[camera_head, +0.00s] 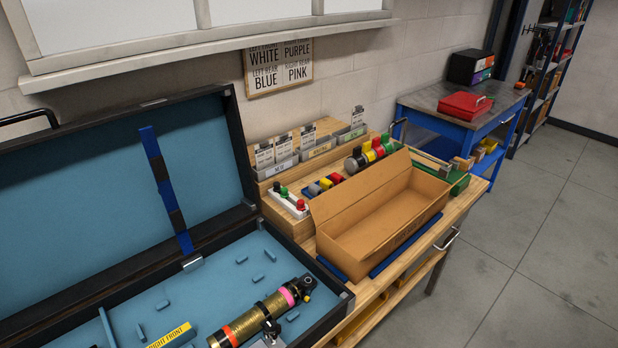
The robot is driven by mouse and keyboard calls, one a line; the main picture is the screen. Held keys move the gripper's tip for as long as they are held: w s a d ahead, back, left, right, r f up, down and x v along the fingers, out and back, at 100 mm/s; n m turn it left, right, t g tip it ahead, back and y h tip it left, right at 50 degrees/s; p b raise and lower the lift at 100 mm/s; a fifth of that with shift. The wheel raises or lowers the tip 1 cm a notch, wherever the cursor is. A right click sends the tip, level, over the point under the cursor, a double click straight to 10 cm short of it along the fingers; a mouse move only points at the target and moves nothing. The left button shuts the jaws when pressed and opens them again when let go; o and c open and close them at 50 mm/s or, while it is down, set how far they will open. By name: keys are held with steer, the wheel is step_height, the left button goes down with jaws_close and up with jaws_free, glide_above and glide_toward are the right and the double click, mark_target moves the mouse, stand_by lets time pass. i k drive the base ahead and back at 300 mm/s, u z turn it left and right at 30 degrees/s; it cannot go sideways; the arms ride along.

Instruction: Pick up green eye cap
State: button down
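I see two small green pieces, and I cannot tell which is the eye cap. One green cap (284,191) sits at the back end of a white block (290,203), with a red cap in front. The other green piece (387,141) is at the right end of a stepped row of black, yellow and red round pieces on the wooden bench, behind the open cardboard box.
An open cardboard box (414,193) stands on the bench's front. A large open blue-lined case (234,270) at left holds a gold shock (253,318). Card holders (316,151) line the back. A blue workbench (455,123) stands beyond; the floor at right is clear.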

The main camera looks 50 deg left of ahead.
mark_target(284, 194)
steer(key=u, duration=0.5)
steer(key=i, duration=1.25)
steer(key=u, duration=1.9)
steer(key=i, duration=0.9)
steer(key=u, duration=3.25)
steer(key=k, duration=0.65)
steer(key=z, duration=0.7)
